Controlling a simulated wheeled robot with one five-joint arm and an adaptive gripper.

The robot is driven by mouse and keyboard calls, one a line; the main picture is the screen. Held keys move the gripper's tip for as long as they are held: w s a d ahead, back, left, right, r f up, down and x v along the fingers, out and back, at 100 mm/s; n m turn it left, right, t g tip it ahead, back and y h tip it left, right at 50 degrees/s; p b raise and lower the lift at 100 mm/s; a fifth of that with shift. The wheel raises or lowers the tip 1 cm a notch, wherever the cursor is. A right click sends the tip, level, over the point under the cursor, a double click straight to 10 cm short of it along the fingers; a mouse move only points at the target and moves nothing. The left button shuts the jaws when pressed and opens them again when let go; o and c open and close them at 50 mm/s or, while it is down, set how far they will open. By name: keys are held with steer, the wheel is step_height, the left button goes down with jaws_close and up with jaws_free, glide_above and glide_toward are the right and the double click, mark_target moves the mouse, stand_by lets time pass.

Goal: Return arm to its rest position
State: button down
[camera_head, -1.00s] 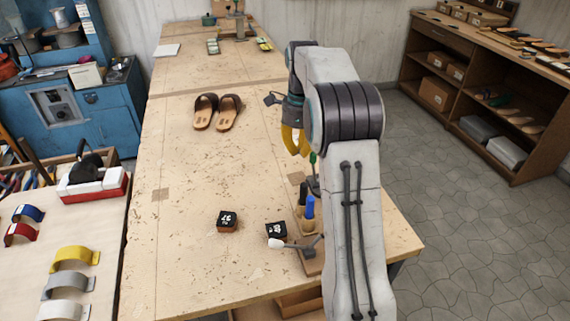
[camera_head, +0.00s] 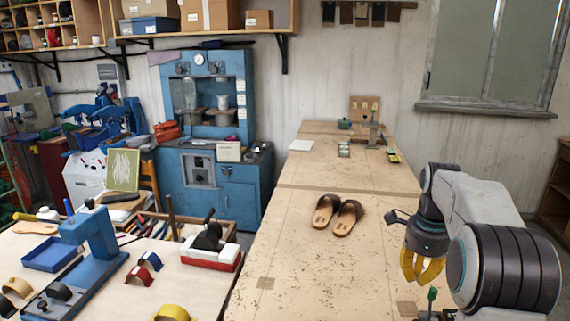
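My gripper (camera_head: 421,272) hangs from my bent arm at the right of the view, its yellow fingers pointing down above the right side of the wooden workbench (camera_head: 300,270). I see nothing held in it. Whether the fingers are parted or closed is not clear from here. The grey and white arm with its dark ribbed joint fills the lower right corner and hides part of the bench.
A pair of sandals (camera_head: 338,214) lies on the bench, left of my gripper. A green-handled tool (camera_head: 432,296) stands just below the fingers. A second table with a blue press (camera_head: 92,250) is on the left. A blue cabinet (camera_head: 212,185) stands behind.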

steer(key=s+a+r+n+t, duration=0.1)
steer(key=s+a+r+n, duration=0.3)
steer(key=s+a+n, duration=0.15)
steer(key=s+a+f+n+t, duration=0.1)
steer(key=s+a+n, duration=0.3)
steer(key=s+n, duration=0.5)
steer(key=s+a+f+n+t, duration=0.2)
steer(key=s+a+n, duration=0.2)
steer(key=s+n, duration=0.5)
steer(key=shift+s+a+f+n+b, duration=0.3)
steer(key=shift+s+f+n, duration=0.1)
steer(key=shift+s, duration=0.8)
steer(key=shift+d, duration=0.15)
